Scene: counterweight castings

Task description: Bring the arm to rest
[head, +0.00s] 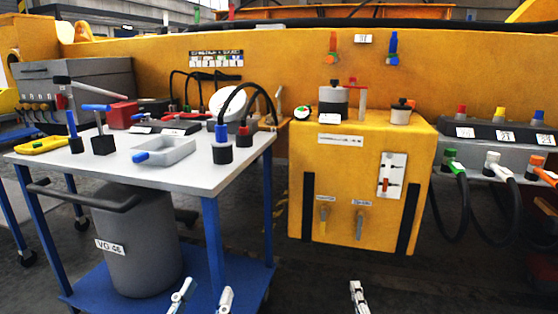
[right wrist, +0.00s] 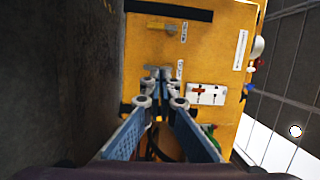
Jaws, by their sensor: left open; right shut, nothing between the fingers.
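My left gripper (head: 203,298) shows at the bottom of the head view, in front of the blue lower shelf of the cart. Its two fingers are apart and nothing is between them. My right gripper (head: 358,296) shows at the bottom of the head view, right of the left one, over the dark floor. Its fingers are together and empty. In the right wrist view the right gripper's fingers (right wrist: 160,85) point toward the yellow cabinet, with nothing held. I cannot tell the exact gap between its fingertips and the cabinet.
A cart with a grey top (head: 190,177) stands at left, bearing several tools and a tray (head: 165,152). A grey cylinder marked VO 46 (head: 140,250) is under it. A yellow cabinet (head: 345,160) stands ahead. Black hoses (head: 462,215) hang at right. The floor before the cabinet is clear.

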